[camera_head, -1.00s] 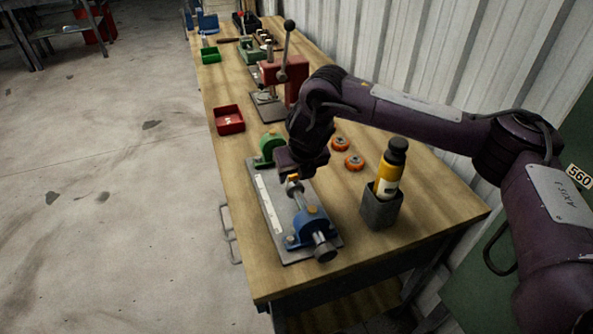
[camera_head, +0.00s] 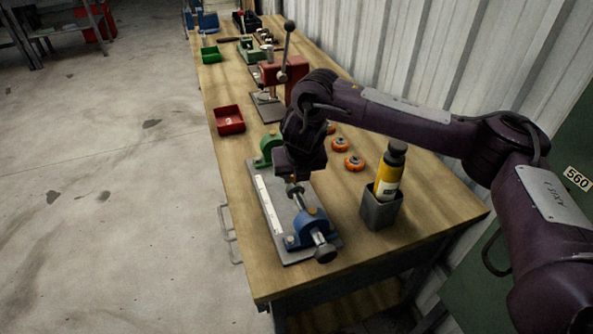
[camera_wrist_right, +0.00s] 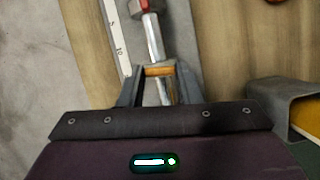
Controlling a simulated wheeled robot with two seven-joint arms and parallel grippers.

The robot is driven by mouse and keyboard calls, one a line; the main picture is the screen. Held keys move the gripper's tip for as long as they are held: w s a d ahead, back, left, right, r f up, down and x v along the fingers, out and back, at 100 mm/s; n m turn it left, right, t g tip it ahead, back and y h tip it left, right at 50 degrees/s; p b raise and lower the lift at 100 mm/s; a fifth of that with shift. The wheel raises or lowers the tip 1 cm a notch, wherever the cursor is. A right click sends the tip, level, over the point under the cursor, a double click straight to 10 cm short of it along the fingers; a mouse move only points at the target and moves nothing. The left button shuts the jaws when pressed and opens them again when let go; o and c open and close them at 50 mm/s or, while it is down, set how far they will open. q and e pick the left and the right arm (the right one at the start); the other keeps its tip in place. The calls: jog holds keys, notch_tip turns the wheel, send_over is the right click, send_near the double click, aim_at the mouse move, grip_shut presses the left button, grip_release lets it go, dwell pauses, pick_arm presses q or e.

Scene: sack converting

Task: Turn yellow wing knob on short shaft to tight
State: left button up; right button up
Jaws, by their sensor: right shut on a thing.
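The yellow wing knob (camera_wrist_right: 158,71) shows in the right wrist view between the fingertips of my right gripper (camera_wrist_right: 160,68). The gripper is shut on it, one finger on each side. The knob sits on a steel shaft (camera_wrist_right: 153,40) running along the fixture. In the head view, my right gripper (camera_head: 293,179) is over the middle of the fixture's grey baseplate (camera_head: 266,222) and hides the knob. My left gripper is not in view.
A grey holder (camera_head: 381,209) with a yellow bottle (camera_head: 388,175) stands right of the fixture. Orange rings (camera_head: 354,163) lie behind it. A red bin (camera_head: 229,120) and red press (camera_head: 285,80) are farther back. A corrugated wall (camera_head: 450,60) bounds the right side.

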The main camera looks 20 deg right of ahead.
jog(key=shift+a+r+m+h+p, duration=0.15)
jog(key=shift+r+m+h+p, duration=0.15)
jog(key=shift+m+p, duration=0.5)
jog(key=m+h+p, duration=0.1)
jog(key=m+p, duration=0.2)
jog(key=m+g+h+p, duration=0.1)
jog(key=m+p, duration=0.2)
jog(key=p, duration=0.1)
jog(key=m+g+p, duration=0.1)
jog(key=m+p, duration=0.2)
jog(key=p, duration=0.1)
jog(key=shift+w+a+h, duration=0.3)
jog(key=shift+w+h, duration=0.05)
jog(key=shift+h, duration=0.05)
jog(key=m+g+p, duration=0.1)
jog(key=m, duration=0.1)
jog(key=shift+w+f+m, duration=0.1)
jog(key=shift+m, duration=0.3)
jog(key=shift+w+m+g+h, duration=0.1)
jog(key=shift+m+g+h, duration=0.2)
jog(key=shift+m, duration=0.4)
jog(key=shift+f+m+g, duration=0.1)
jog(key=shift+m+g, duration=0.2)
jog(key=shift+m, duration=0.4)
jog(key=o, duration=1)
